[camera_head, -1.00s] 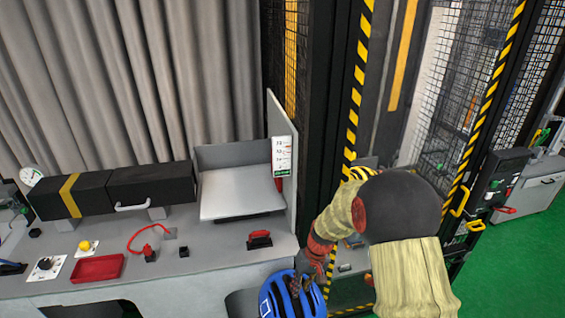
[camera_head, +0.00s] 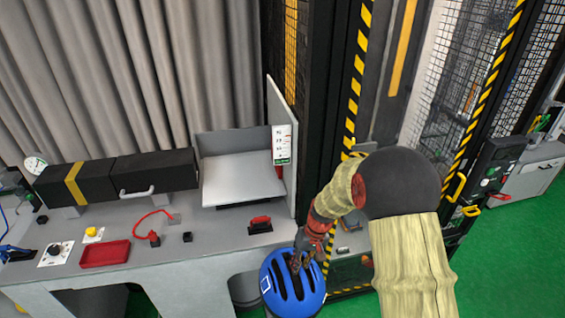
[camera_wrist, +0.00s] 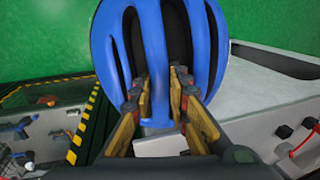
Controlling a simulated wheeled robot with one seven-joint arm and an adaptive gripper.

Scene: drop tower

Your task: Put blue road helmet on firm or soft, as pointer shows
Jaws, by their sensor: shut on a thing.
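The blue helmet (camera_head: 275,283), with dark vents, hangs in front of the bench at the bottom of the head view. My gripper (camera_head: 303,258) is shut on it at the vents. In the wrist view the helmet (camera_wrist: 155,50) fills the upper middle, with my gripper's fingers (camera_wrist: 160,90) on its shell ribs. A round white dial (camera_head: 35,163) stands at the far left; its pointer is too small to read. Two dark blocks lie side by side on the bench, one with a yellow band (camera_head: 70,184), one plain with a handle (camera_head: 165,172). No firm or soft label is readable.
A pale plate (camera_head: 240,180) sits on the bench beside an upright panel with a scale card (camera_head: 281,145). A striped tower frame (camera_head: 355,95) stands right of the helmet. Green floor is open at right.

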